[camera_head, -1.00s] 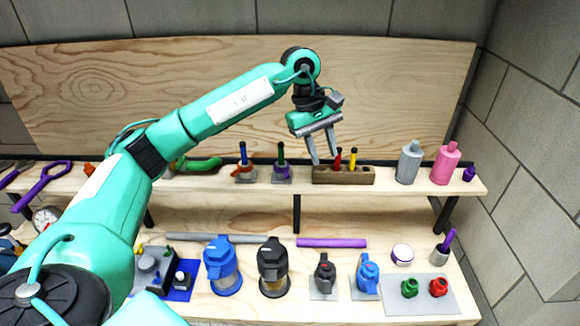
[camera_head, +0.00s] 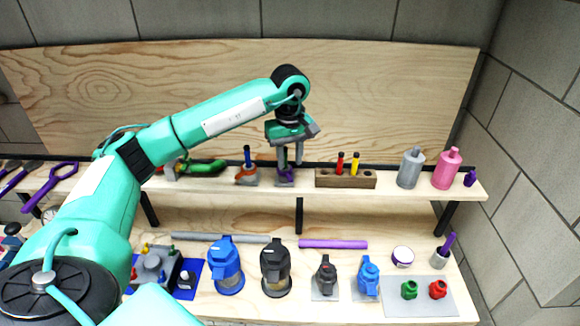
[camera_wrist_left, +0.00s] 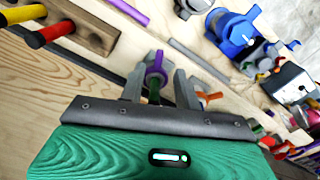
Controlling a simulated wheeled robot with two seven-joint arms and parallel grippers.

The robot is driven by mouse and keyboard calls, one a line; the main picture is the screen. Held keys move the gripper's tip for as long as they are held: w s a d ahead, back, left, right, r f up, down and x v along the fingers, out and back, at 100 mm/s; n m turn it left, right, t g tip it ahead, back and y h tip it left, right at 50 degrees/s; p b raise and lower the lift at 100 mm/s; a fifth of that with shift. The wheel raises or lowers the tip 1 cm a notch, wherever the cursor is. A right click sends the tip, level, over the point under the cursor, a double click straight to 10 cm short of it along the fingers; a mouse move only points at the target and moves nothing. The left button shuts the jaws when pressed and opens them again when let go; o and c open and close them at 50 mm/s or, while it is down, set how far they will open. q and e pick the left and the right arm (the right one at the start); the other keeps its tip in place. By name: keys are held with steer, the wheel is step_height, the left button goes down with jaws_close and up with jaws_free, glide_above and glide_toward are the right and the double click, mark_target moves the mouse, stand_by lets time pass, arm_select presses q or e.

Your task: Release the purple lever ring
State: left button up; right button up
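The purple lever ring (camera_head: 285,174) sits on a small grey base on the upper shelf, around or beside a dark green post (camera_head: 283,155). My left gripper (camera_head: 290,160) is over it from above and hides part of it. In the left wrist view, the purple ring (camera_wrist_left: 156,70) and the dark green post (camera_wrist_left: 154,92) show between the two grey fingers of my left gripper (camera_wrist_left: 162,85). The fingers are apart, with a gap beside the post; whether either touches the ring I cannot tell. My right gripper is not in view.
Left of it stands an orange ring with a blue post (camera_head: 247,170). Right of it is a wooden block (camera_head: 345,180) with red and yellow rods. Grey (camera_head: 410,168) and pink (camera_head: 447,168) bottles stand farther right. The back panel (camera_head: 380,100) rises behind the shelf.

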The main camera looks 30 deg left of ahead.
mark_target(290, 178)
arm_select(q)
step_height(290, 178, down, 5)
steer(key=shift+f+p, duration=0.1)
steer(key=shift+p, duration=0.65)
